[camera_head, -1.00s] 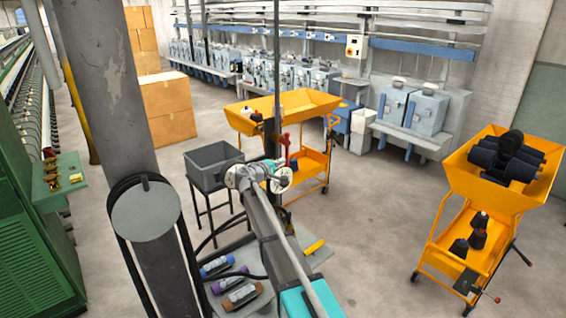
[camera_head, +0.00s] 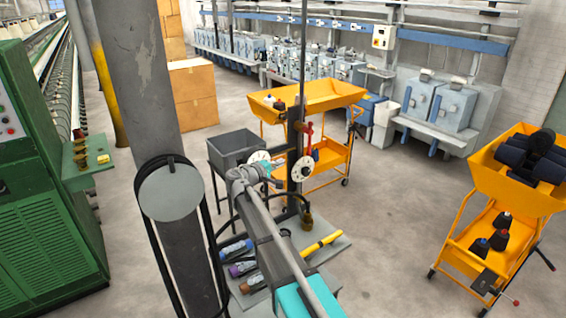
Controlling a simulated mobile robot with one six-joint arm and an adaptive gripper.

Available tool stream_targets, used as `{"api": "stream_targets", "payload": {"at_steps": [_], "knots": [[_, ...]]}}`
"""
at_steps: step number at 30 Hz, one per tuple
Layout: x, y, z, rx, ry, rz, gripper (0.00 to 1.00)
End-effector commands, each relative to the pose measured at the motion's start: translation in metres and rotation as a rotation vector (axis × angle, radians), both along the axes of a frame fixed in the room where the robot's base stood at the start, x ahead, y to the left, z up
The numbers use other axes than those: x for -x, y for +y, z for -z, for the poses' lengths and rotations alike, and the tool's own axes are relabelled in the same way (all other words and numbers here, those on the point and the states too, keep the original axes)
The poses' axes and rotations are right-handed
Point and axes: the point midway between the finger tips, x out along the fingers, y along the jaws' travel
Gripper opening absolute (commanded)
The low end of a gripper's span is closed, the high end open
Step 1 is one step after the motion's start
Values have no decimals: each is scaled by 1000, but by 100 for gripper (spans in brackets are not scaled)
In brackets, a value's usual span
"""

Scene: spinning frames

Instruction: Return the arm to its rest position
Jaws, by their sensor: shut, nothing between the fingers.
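My arm rises from its teal part (camera_head: 300,303) at the bottom centre. A long grey link (camera_head: 262,230) runs up and left to the wrist joints (camera_head: 248,174).
A grey platform (camera_head: 326,247) beneath the arm carries several bobbins (camera_head: 240,268) and a yellow bar (camera_head: 321,243). A grey bin (camera_head: 240,152) and orange cart (camera_head: 318,98) stand behind. Another orange cart (camera_head: 480,185) is right, a pillar (camera_head: 140,75) left. Floor between the carts is clear.

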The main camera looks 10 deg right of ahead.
Motion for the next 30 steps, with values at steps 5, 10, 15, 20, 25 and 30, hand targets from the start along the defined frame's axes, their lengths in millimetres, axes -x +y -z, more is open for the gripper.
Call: {"api": "stream_targets", "payload": {"at_steps": [5,10,15,20,25,30], "knots": [[0,0,0,0,0,1,0],[1,-2,2,-4,1,3,0],[13,-16,19,-55,19,31,0],[40,-44,56,-172,59,90,0],[84,-77,110,-355,123,179,0],[132,-101,165,-553,196,272,0]]}}
